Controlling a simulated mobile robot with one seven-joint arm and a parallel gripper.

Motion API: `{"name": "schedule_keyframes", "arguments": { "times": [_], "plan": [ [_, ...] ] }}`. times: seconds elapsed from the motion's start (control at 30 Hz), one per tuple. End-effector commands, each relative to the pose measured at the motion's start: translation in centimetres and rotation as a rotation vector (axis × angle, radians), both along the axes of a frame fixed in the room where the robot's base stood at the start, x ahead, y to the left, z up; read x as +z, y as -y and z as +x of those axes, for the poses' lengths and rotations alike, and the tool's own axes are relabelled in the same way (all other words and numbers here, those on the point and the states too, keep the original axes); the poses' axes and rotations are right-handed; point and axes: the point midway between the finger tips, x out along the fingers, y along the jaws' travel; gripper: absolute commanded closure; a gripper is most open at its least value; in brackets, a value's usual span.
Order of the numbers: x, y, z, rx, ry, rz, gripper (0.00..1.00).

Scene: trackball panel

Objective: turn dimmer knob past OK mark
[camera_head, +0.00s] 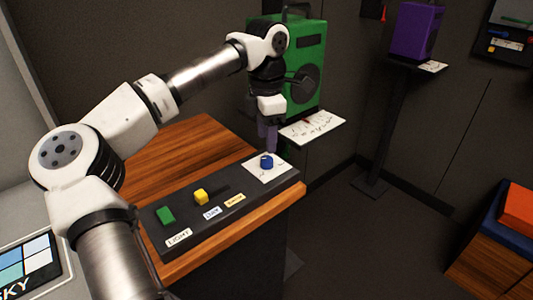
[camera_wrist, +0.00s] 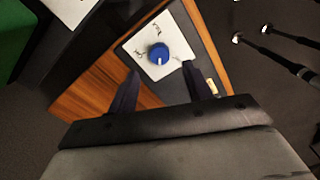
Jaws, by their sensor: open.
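The blue dimmer knob (camera_head: 266,161) sits on a white card (camera_head: 280,172) at the far right end of the dark panel. It also shows in the wrist view (camera_wrist: 158,52), with a pale pointer mark on its near side, facing my gripper. Small dark writing surrounds it on the card, too small to read surely. My gripper (camera_head: 269,143) points down just above the knob. In the wrist view its two dark fingers (camera_wrist: 162,68) are apart and empty, with the knob showing beyond and between their tips. I cannot tell whether either finger touches the knob.
The panel also bears a green slider cap (camera_head: 165,215), a yellow cap (camera_head: 200,197) and several labels. It lies on a wooden top (camera_head: 185,148). A green speaker-like box (camera_head: 306,65) stands behind my gripper. Open floor (camera_head: 385,225) lies to the right.

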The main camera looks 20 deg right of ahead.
Motion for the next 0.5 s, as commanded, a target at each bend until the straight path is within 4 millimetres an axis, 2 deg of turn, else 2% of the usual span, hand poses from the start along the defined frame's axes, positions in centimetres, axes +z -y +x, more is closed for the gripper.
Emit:
{"name": "schedule_keyframes", "arguments": {
  "times": [0.03, 0.2, 0.33, 0.5],
  "plan": [
    [-1.1, 0.0, -0.1, -0.002, -0.003, 0.000, 0.50],
    [-3.9, 0.0, -0.1, -0.001, -0.003, -0.001, 0.50],
    [-5.2, 0.0, 0.0, -0.001, 0.000, -0.001, 0.50],
    [-5.9, 0.0, 0.0, 0.000, -0.001, -0.002, 0.50]
  ]
}}
